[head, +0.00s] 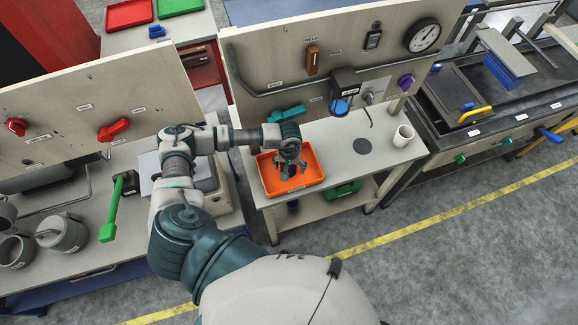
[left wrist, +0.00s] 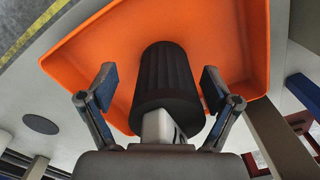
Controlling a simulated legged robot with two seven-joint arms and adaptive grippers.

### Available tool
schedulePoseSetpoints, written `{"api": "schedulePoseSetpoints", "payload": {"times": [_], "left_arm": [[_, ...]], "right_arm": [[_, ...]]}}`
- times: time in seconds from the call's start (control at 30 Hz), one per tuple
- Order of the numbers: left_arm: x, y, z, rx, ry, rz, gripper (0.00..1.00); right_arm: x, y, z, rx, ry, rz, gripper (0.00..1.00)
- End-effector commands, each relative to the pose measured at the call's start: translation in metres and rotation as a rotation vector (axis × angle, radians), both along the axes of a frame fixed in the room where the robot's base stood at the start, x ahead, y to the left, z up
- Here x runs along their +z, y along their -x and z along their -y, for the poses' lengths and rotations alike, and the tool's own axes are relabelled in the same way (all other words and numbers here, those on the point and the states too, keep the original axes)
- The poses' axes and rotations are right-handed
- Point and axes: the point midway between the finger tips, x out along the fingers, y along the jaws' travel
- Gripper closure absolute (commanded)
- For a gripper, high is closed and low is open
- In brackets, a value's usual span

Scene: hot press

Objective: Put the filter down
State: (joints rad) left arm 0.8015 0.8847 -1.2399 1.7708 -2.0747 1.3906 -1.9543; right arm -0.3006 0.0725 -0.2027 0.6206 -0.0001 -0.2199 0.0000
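A black ribbed cylinder, seemingly the filter (left wrist: 166,75), shows in the left wrist view against the floor of an orange tray (left wrist: 225,30). A pale grey piece shows at its near end. My left gripper (left wrist: 160,88) has its two blue-padded fingers spread, one on each side of the cylinder. My right gripper is out of view.
The tray sits on a pale bench. A white cup (head: 403,136) and a dark round disc (head: 362,146) stand to its right. A panel (head: 283,62) with a teal handle (head: 287,113) and a gauge (head: 422,35) rises behind. Bench room between tray and disc is clear.

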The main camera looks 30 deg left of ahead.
Motion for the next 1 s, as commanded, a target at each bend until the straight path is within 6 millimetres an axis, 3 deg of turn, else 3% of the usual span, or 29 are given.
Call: {"api": "schedulePoseSetpoints", "payload": {"times": [0.27,0.37,0.7,0.83,1.0], "left_arm": [[0.004,-0.001,-0.002,0.001,0.002,0.001,0.11],[0.017,-0.002,-0.002,0.001,0.003,0.004,0.11],[0.090,-0.002,-0.001,0.000,0.001,0.004,0.11],[0.110,-0.003,-0.001,0.000,0.001,0.003,0.11],[0.120,-0.002,-0.002,0.001,0.001,0.000,0.11]], "right_arm": [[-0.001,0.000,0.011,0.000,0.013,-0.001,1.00],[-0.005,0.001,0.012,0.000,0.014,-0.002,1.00],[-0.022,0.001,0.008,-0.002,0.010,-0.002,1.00],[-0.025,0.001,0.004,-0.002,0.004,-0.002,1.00],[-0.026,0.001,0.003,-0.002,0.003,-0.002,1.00]]}}
